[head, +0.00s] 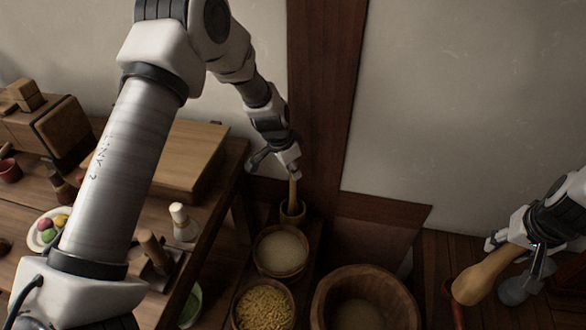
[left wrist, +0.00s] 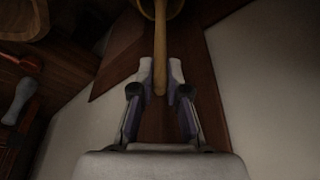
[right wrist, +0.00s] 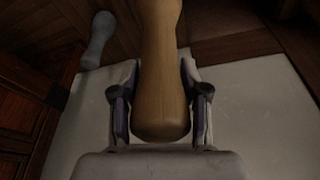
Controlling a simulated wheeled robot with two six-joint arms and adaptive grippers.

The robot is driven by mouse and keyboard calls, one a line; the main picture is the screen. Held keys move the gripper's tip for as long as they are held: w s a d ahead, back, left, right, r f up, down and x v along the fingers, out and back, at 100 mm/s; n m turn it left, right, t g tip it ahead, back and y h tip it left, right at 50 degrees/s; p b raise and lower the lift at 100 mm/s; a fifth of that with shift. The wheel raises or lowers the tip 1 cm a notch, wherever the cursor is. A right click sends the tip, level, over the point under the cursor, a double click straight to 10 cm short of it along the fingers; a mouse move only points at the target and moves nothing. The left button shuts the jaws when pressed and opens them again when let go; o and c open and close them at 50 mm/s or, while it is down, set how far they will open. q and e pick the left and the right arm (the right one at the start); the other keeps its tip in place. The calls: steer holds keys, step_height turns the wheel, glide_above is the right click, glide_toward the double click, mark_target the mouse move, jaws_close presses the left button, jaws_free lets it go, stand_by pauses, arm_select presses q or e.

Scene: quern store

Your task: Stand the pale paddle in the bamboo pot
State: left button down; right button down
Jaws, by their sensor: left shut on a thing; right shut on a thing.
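The pale paddle (head: 293,190) is a thin wooden stick, roughly upright in the head view. My left gripper (head: 291,172) is shut on its upper part. The paddle's lower end reaches into the mouth of the bamboo pot (head: 292,217), a small yellow-green pot; whether it touches the bottom is hidden. In the left wrist view the paddle (left wrist: 160,45) runs between the fingers towards the pot's rim (left wrist: 173,12). My right gripper (head: 525,252) is shut on a thick wooden pestle-like tool (head: 484,279), which also fills the middle of the right wrist view (right wrist: 161,75).
A bowl of pale grain (head: 282,252), a bowl of yellow pieces (head: 263,306) and a large wooden tub (head: 322,300) stand close by the pot. A dark wooden post (head: 326,100) rises behind it. A table with a wooden box (head: 190,150) and a white-topped bottle (head: 182,222) lies left.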

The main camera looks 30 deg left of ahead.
arm_select(q)
steer(key=shift+f, duration=0.1)
steer(key=c, duration=1.1)
jaws_free()
steer(key=v, duration=1.2)
